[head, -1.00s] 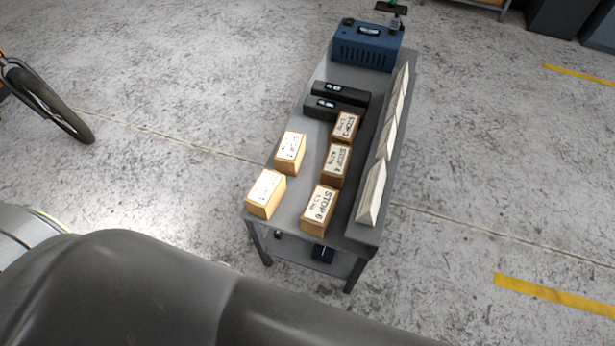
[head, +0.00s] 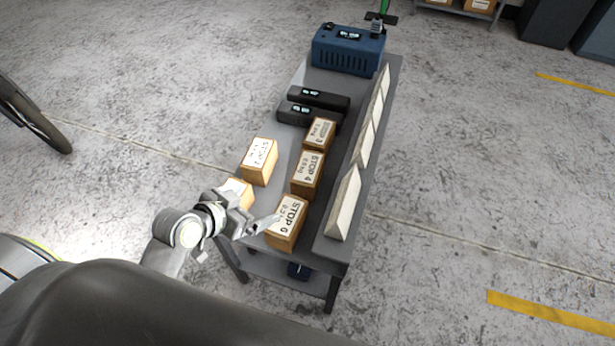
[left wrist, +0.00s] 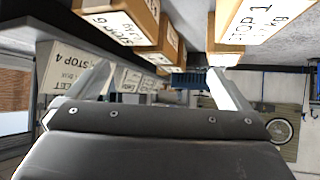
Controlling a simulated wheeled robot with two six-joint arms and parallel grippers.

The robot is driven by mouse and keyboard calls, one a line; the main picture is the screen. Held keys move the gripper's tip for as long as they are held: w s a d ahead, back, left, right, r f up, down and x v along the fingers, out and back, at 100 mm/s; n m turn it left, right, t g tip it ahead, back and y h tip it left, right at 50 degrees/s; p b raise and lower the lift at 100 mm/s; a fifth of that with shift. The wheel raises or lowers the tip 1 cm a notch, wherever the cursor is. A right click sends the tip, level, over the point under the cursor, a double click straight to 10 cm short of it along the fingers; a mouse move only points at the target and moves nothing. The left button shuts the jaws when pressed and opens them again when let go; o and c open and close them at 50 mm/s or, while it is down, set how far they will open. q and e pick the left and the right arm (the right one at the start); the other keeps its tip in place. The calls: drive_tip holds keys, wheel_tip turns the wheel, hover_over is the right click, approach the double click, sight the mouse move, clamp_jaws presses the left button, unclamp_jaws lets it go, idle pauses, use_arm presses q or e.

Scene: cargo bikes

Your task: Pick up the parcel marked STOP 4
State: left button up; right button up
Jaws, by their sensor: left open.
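The parcel marked STOP 4 (head: 306,173) is a tan box with a white label on top. It sits on the grey table between the STOP 6 parcel (head: 286,223) and the STOP 3 parcel (head: 319,134). My left gripper (head: 257,213) is open and empty at the table's near end, between the STOP 6 parcel and a partly hidden parcel (head: 239,189). In the left wrist view my left gripper (left wrist: 158,73) has its fingers apart, with STOP 6 (left wrist: 120,20) at upper left and STOP 1 (left wrist: 255,22) at upper right. My right gripper is out of view.
Another parcel (head: 259,161) stands left of STOP 4. Two black devices (head: 309,112) and a blue box (head: 347,50) lie farther back on the table (head: 322,262). White wedge-shaped pieces (head: 345,203) line the right side. Open floor surrounds the table.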

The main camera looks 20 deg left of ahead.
use_arm(q)
drive_tip(key=w+r+t+h, duration=0.1)
drive_tip(key=w+r+t, duration=0.1)
drive_tip(key=w, duration=0.2)
drive_tip(key=b, duration=0.1)
approach(307, 169)
drive_tip(key=w, duration=0.2)
drive_tip(key=x, duration=0.3)
drive_tip(key=b+x, duration=0.1)
drive_tip(key=x, duration=0.1)
drive_tip(key=shift+s+d+f, duration=0.15)
drive_tip(key=shift+d+f, duration=0.25)
drive_tip(key=shift+f, duration=0.1)
drive_tip(key=shift+w+d+f, duration=0.2)
drive_tip(key=shift+w+f, duration=0.05)
drive_tip(key=shift+w, duration=0.25)
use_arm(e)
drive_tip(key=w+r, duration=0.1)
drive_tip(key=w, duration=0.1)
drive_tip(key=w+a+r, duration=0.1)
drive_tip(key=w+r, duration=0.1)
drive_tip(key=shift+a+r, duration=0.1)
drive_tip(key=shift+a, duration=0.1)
